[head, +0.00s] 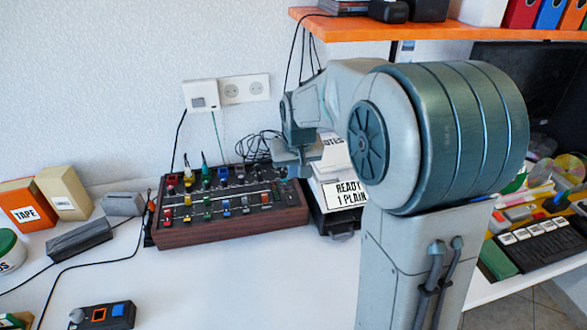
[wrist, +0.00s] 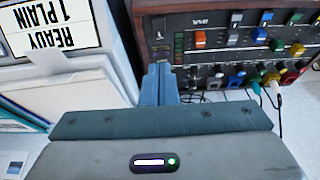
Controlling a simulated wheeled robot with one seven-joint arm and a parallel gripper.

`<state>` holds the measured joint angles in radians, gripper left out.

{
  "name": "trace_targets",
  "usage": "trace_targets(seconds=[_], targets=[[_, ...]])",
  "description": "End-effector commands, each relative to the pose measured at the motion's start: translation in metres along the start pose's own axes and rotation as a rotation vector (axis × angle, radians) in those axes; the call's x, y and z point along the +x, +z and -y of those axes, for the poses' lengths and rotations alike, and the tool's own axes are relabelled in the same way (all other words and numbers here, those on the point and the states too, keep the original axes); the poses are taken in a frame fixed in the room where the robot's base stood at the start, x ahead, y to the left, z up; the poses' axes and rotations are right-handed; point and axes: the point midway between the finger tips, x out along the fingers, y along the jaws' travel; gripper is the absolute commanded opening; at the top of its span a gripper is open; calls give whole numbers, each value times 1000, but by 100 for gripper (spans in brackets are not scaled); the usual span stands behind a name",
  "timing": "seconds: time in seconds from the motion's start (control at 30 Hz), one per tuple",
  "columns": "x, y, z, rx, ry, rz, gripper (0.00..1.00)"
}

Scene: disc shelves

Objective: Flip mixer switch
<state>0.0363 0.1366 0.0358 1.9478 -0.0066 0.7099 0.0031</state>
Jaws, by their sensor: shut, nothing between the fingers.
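The mixer (head: 235,231) is a dark panel with wooden sides, colored knobs and sliders, on the white desk below the wall socket. In the wrist view the mixer (wrist: 160,25) fills the upper right, with an orange cap and rows of colored knobs. My gripper (head: 291,174) is over the mixer's right back corner in the head view. In the wrist view my gripper's fingers (wrist: 160,75) are together, empty, and overlap the mixer's near edge. I cannot tell whether they touch it.
A stack with a "READY 1 PLAIN" label (head: 348,192) stands close to the mixer's right. Plugged cables (wrist: 277,95) rise from the mixer's back. An orange shelf (head: 350,31) hangs above. The desk in front of the mixer is clear.

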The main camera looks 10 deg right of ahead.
Motion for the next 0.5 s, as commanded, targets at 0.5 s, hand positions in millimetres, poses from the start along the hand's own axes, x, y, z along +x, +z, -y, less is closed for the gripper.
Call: trace_targets(seconds=[0.5], targets=[[92,8,0,-1,0,3,0]])
